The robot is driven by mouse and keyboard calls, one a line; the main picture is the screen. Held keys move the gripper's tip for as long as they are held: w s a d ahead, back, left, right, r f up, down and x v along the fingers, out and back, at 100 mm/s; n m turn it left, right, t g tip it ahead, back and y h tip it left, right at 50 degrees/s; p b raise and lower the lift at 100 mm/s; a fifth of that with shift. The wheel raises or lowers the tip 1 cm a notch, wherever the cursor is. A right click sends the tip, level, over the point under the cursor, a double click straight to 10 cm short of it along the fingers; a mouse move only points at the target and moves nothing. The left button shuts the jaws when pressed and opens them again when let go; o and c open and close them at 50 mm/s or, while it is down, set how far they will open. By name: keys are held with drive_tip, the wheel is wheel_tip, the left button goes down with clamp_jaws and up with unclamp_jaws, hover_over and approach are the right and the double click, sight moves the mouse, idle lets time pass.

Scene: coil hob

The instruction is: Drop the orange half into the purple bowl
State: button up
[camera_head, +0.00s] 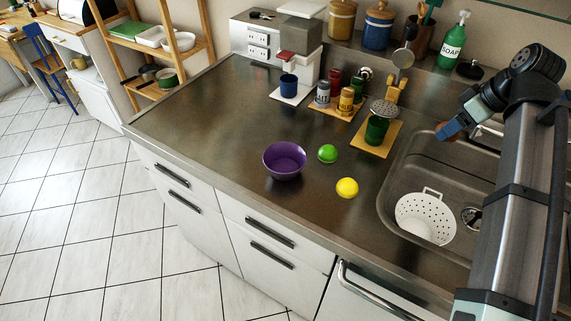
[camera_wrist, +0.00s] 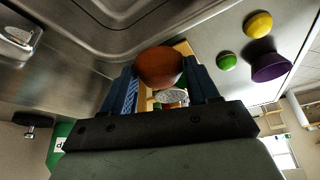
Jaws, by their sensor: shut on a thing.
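The purple bowl (camera_head: 284,160) stands upright on the steel counter, left of the green and yellow fruits. It also shows at the right of the wrist view (camera_wrist: 269,62). My gripper (camera_head: 447,130) is above the sink's back area, right of the bowl and apart from it. In the wrist view the blue fingers (camera_wrist: 160,85) are shut on the orange half (camera_wrist: 159,66), which shows its brownish-orange rounded side. In the head view only a small bit of the orange half shows beside the fingers. The bowl's inside looks empty.
A green lime (camera_head: 327,153) and a yellow lemon (camera_head: 347,187) lie right of the bowl. A white colander (camera_head: 426,217) sits in the sink (camera_head: 403,170). The counter left of the bowl is clear.

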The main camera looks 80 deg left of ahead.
drive_tip(key=s+a+r+n+g+h, duration=0.1)
drive_tip(key=s+a+n, duration=0.25)
drive_tip(key=s, duration=1.55)
drive_tip(key=s+a+r+n+g, duration=0.15)
drive_tip(key=s+a, duration=0.35)
drive_tip(key=s, duration=1.5)
wheel_tip(320, 180, down, 6)
drive_tip(key=w+m+t+y, duration=0.1)
drive_tip(key=w+m+t, duration=0.1)
drive_tip(key=m, duration=0.3)
drive_tip(key=shift+d+f, duration=0.25)
drive_tip(key=shift+w, duration=0.1)
drive_tip(key=o, duration=1.2)
drive_tip(key=shift+t, duration=0.25)
drive_tip(key=shift+r, duration=0.1)
